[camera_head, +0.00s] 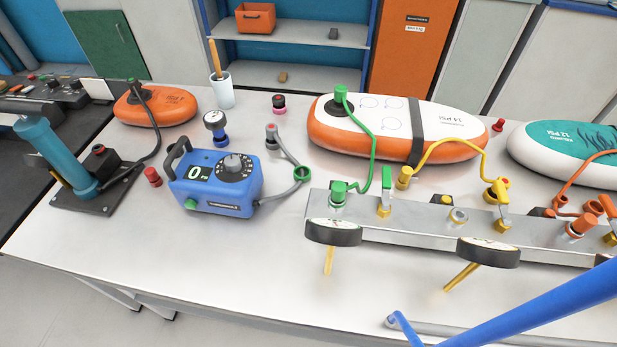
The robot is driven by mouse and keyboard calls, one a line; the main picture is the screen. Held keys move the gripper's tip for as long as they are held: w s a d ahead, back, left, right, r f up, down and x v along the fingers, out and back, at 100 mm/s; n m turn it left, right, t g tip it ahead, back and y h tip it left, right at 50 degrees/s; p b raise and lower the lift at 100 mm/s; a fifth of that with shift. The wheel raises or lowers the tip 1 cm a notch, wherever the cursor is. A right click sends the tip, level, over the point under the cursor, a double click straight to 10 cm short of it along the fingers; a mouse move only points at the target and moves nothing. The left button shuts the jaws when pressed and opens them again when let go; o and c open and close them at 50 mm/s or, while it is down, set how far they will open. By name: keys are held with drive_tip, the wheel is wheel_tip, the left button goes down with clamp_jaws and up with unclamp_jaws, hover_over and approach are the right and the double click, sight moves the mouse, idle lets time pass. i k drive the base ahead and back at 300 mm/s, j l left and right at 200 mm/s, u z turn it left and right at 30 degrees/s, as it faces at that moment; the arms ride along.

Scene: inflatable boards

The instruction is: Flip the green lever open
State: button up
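The green lever (385,206) stands upright on a yellow fitting on top of the metal manifold (425,222). To its left is a green hose connector (338,192) on the same manifold. A green hose (372,140) runs from there to the orange-and-white board (400,125) behind. My gripper does not show in this view, so its place relative to the lever cannot be seen.
Two gauges (333,232) (488,252) project at the front. A blue pump (215,182) sits left. A blue bar (545,303) crosses the lower right. The front-left tabletop is clear.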

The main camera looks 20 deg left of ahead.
sight(387, 172)
drive_tip(key=u, duration=2.05)
drive_tip(key=k+l, duration=0.15)
drive_tip(key=l, duration=0.15)
drive_tip(key=k+l, duration=0.15)
drive_tip(key=l, duration=0.2)
drive_tip(key=k+l, duration=0.15)
drive_tip(key=l, duration=0.15)
